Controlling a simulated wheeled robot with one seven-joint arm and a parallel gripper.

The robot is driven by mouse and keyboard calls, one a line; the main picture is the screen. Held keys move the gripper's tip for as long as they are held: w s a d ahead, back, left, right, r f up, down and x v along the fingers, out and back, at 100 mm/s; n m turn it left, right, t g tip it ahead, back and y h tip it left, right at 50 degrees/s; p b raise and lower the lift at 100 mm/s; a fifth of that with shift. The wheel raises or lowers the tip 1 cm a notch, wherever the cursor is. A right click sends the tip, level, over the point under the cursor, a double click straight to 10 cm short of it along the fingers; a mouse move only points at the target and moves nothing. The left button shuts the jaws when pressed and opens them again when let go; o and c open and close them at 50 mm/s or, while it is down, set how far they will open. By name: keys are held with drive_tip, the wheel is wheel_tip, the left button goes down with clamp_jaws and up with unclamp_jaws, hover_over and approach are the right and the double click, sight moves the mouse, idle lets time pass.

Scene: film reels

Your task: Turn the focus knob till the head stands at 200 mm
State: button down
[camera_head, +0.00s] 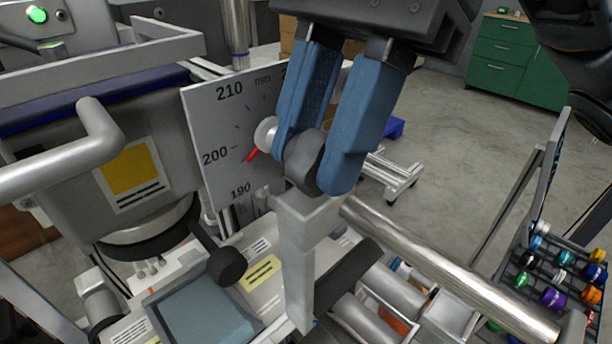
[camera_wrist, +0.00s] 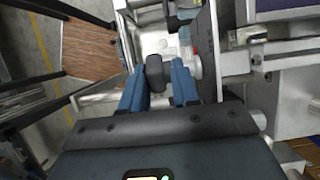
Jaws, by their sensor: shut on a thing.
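A red pointer (camera_head: 252,155) at the dial's hub points down-left, just below the 200 mark. My gripper (camera_head: 312,172) has blue fingers shut on the dark round focus knob (camera_head: 305,160) in front of the dial. The wrist view also shows the knob (camera_wrist: 155,73) between the fingertips (camera_wrist: 165,85). My fingers hide the right part of the dial face in the head view.
A grey bent handle (camera_head: 60,165) and a machine body lie to the left. A shiny metal bar (camera_head: 440,265) runs down-right below the gripper. A rack of coloured spools (camera_head: 555,270) stands at lower right. A green cabinet (camera_head: 515,60) is far back, with open floor before it.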

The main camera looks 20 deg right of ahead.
drive_tip(key=y+b, duration=0.1)
drive_tip(key=b, duration=0.1)
drive_tip(key=f+g+y+b, duration=0.1)
drive_tip(key=b, duration=0.2)
drive_tip(key=f+g+y+b, duration=0.1)
drive_tip(key=y+b, duration=0.1)
drive_tip(key=b, duration=0.1)
drive_tip(key=shift+s+d, duration=0.1)
drive_tip(key=shift+d, duration=0.25)
drive_tip(key=y+b, duration=0.2)
drive_tip(key=b, duration=0.1)
drive_tip(key=g+y+b, duration=0.1)
drive_tip(key=y+b, duration=0.1)
drive_tip(key=b, duration=0.2)
drive_tip(key=shift+d+f+g, duration=0.15)
drive_tip(key=shift+f+g, duration=0.15)
drive_tip(key=shift+f, duration=0.05)
drive_tip(key=g+y+b, duration=0.1)
drive_tip(key=y+b, duration=0.2)
drive_tip(key=b, duration=0.1)
drive_tip(key=shift+b, duration=0.3)
drive_tip(key=shift+d+r+g+y+b, duration=0.15)
drive_tip(key=shift+g+y+b, duration=0.25)
drive_tip(key=shift+y+b, duration=0.5)
drive_tip(key=shift+r, duration=0.1)
drive_tip(key=c, duration=1.9)
unclamp_jaws()
